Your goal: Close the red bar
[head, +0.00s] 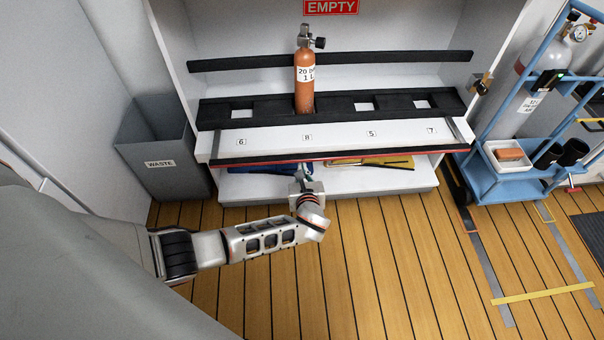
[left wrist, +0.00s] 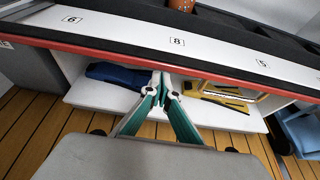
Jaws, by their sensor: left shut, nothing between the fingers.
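The red bar (head: 340,157) runs along the front edge of the white numbered shelf, with a black strip above its red face. In the left wrist view the red bar (left wrist: 100,53) crosses the picture above the fingers. My left gripper (head: 302,171) is shut and empty, just below and in front of the bar near its middle. In the left wrist view its green-padded fingers (left wrist: 163,77) meet at the tips close under the bar; I cannot tell whether they touch it. My right gripper is not in view.
An orange cylinder (head: 305,92) stands in the rack behind the bar. A lower shelf holds a yellow item (head: 372,161) and a blue item (left wrist: 118,75). A grey waste bin (head: 160,150) stands left, a blue trolley (head: 510,188) right. The wooden floor in front is mostly clear.

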